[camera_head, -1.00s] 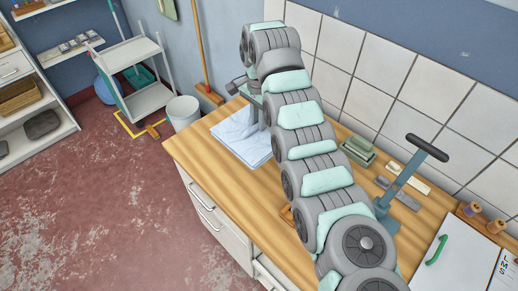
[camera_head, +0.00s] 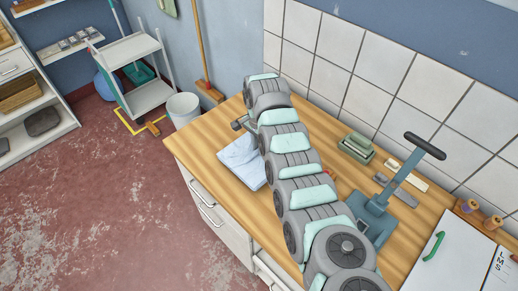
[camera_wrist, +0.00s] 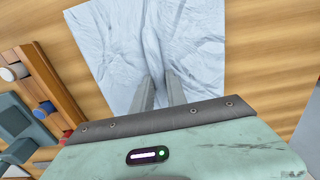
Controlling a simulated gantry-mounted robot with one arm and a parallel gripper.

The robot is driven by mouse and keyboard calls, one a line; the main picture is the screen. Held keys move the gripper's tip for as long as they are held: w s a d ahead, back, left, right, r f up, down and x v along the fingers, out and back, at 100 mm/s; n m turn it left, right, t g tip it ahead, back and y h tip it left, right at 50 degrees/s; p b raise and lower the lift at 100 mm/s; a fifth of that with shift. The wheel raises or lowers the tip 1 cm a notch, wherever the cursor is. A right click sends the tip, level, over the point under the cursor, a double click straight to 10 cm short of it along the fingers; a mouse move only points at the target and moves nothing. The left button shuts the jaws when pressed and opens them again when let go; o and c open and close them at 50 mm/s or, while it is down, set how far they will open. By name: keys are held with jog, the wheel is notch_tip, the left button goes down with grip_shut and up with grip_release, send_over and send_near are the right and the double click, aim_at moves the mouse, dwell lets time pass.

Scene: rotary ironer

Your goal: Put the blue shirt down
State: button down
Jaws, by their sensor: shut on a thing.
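The pale blue shirt (camera_head: 243,160) shows in the head view at the left part of the wooden counter, partly hidden by my arm. In the wrist view the shirt (camera_wrist: 195,40) is a creased, roughly square, flat piece over the wood. My gripper (camera_wrist: 161,82) has its two fingers on the near part of the shirt, with a fold of cloth bunched between them. It is shut on the shirt. In the head view the fingers are hidden behind my arm. I cannot tell whether the whole shirt rests on the counter.
A blue-grey press with a black handle (camera_head: 425,146) stands on the counter to the right. Stacked green blocks (camera_head: 357,146) lie near the tiled wall. A wooden rack with coloured spools (camera_wrist: 42,100) is left of the gripper. A white bin (camera_head: 183,108) stands beyond the counter's left end.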

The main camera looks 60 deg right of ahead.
jog(key=shift+f, duration=0.85)
jog(key=shift+f, duration=0.1)
jog(key=c, duration=1.3)
grip_release()
notch_tip(320, 180, up, 12)
jog(key=shift+r+b, duration=0.15)
jog(key=shift+b, duration=0.5)
